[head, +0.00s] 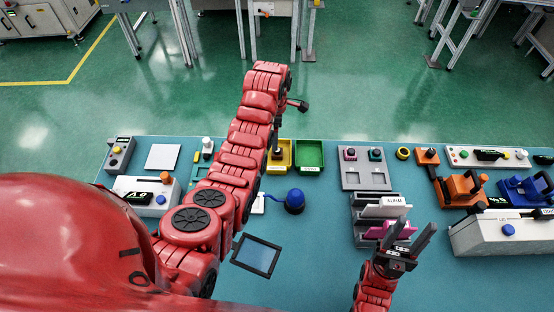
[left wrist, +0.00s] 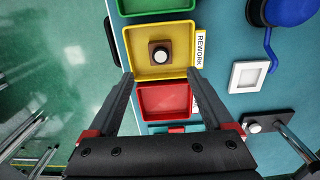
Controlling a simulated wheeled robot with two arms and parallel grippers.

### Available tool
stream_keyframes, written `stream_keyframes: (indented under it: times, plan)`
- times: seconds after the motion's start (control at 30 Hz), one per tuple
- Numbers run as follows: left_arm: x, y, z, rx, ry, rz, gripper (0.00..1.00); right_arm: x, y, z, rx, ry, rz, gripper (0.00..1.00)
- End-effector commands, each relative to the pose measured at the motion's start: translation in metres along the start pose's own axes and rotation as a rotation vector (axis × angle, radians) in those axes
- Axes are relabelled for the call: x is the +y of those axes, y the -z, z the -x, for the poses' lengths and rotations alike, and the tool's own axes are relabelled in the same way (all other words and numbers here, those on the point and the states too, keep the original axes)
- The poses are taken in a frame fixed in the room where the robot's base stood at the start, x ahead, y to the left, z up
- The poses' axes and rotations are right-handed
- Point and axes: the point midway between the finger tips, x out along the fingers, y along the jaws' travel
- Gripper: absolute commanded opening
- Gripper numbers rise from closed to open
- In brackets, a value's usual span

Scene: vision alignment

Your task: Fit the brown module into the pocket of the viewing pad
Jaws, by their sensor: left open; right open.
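The brown module (left wrist: 160,54), a small block with a round pale-topped knob, sits in the yellow tray (left wrist: 134,62) labelled REWORK in the left wrist view. My left gripper (left wrist: 160,73) is open and empty, its fingertips at the near edge of that tray, either side of the module in the picture. A white square frame with a pale recess (left wrist: 234,77), which looks like the viewing pad, lies to the right; in the head view it is mostly hidden by my left arm. My right gripper (head: 411,233) is open and empty over the front right.
A red tray (left wrist: 166,101) lies between my left fingers in the picture, and a green tray (head: 310,154) stands beside the yellow one. A blue dome (head: 294,198) and dark tablet (head: 258,255) are nearby. A slotted rack (head: 363,213) stands by my right gripper.

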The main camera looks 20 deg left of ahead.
Motion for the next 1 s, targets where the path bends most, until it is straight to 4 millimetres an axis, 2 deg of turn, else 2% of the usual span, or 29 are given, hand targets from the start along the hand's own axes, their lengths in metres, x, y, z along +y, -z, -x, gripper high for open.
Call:
stream_keyframes:
  times: [0.03,0.1,0.3,0.6,0.77,1.0]
  plan:
    - [-0.002,0.000,-0.013,0.001,0.005,0.000,0.85,0.000,-0.001,0.004,0.001,0.000,0.000,0.50]
    - [-0.002,0.000,-0.016,0.002,0.007,0.000,0.85,0.001,0.002,-0.011,0.002,0.000,0.000,0.50]
    - [0.000,-0.001,-0.031,0.001,0.001,-0.001,0.85,0.001,0.003,-0.016,0.001,0.000,0.000,0.50]
    - [-0.001,-0.005,-0.055,0.002,0.005,0.000,0.85,0.002,0.006,-0.036,0.001,0.000,0.000,0.50]
    - [-0.001,-0.005,-0.072,0.002,0.007,0.000,0.85,0.002,0.006,-0.034,0.001,0.000,0.000,0.50]
    - [-0.001,-0.005,-0.081,0.001,0.002,0.000,0.85,0.002,0.006,-0.034,0.001,0.000,0.000,0.50]
